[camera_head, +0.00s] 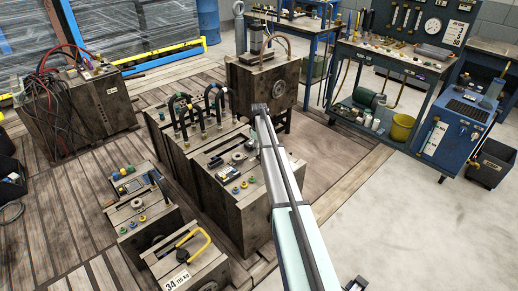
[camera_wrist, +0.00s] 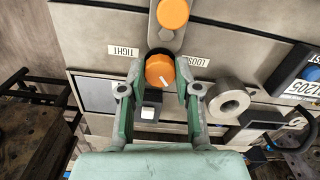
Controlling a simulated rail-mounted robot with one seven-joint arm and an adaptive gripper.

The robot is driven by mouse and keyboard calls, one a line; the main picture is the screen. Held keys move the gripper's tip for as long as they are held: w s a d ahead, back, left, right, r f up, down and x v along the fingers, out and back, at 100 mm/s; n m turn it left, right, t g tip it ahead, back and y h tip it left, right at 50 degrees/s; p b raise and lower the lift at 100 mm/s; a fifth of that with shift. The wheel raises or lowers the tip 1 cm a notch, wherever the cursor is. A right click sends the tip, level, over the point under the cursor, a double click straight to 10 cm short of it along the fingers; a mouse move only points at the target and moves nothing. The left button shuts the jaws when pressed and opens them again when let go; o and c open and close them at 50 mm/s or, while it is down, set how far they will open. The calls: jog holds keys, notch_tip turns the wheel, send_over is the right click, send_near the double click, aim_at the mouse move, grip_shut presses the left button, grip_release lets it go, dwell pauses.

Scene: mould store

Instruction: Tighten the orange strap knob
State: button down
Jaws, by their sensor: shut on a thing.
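In the wrist view the orange strap knob (camera_wrist: 160,71) sits between the two green-padded fingers of my gripper (camera_wrist: 158,76), which is shut on it. The knob is round with a short white mark on its lower right. A grey strap (camera_wrist: 170,40) runs up behind it to a second orange round piece (camera_wrist: 172,13) at the top edge. An upside-down TIGHT label (camera_wrist: 123,52) is left of the strap and a LOOSE label (camera_wrist: 193,60) is right of it. In the head view my arm hides the knob.

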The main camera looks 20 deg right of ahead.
jog(key=m, duration=0.6)
jog(key=shift+m, duration=0.3)
jog(key=m, duration=0.6)
jog(key=shift+f, duration=0.1)
jog(key=m, duration=0.6)
jog(key=shift+m+p, duration=0.3)
jog(key=shift+m, duration=0.1)
jog(key=m, duration=0.6)
jog(key=shift+m, duration=0.4)
jog(key=c, duration=0.8)
grip_release()
